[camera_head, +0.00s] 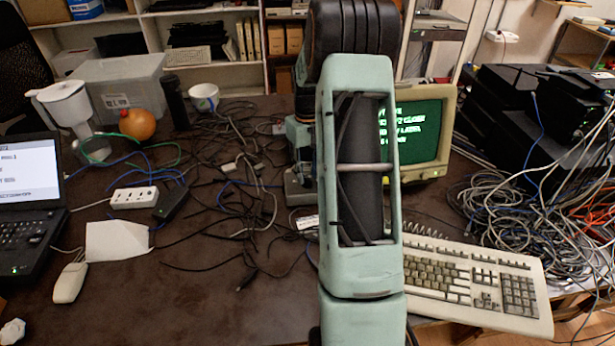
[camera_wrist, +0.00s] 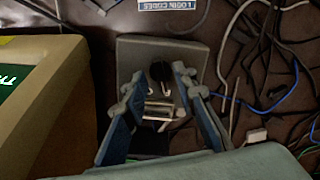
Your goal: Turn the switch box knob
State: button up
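The switch box (camera_wrist: 208,60) is a grey, square-topped box in the upper middle of the wrist view. Its round black knob (camera_wrist: 160,71) stands on its top. My gripper (camera_wrist: 158,80) is open, with one blue-grey finger on each side of the knob. I cannot tell whether either fingertip touches it. In the head view, the grey box (camera_head: 297,190) shows left of my arm, partly hidden behind it. My gripper (camera_head: 300,165) is above the box there, largely hidden by the arm.
A beige monitor (camera_head: 440,135) stands close to the right of the box. A beige keyboard (camera_head: 490,285) lies at front right. Loose cables (camera_head: 225,190) spread left of the box. A white power strip (camera_head: 134,197) and a laptop (camera_head: 25,195) are farther left.

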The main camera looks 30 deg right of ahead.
jog(key=shift+f, duration=0.95)
jog(key=shift+c, duration=0.3)
grip_shut()
jog(key=shift+m, duration=0.3)
jog(key=m, duration=0.3)
jog(key=shift+a, duration=0.1)
jog(key=shift+w+m, duration=0.1)
jog(key=shift+m, duration=2)
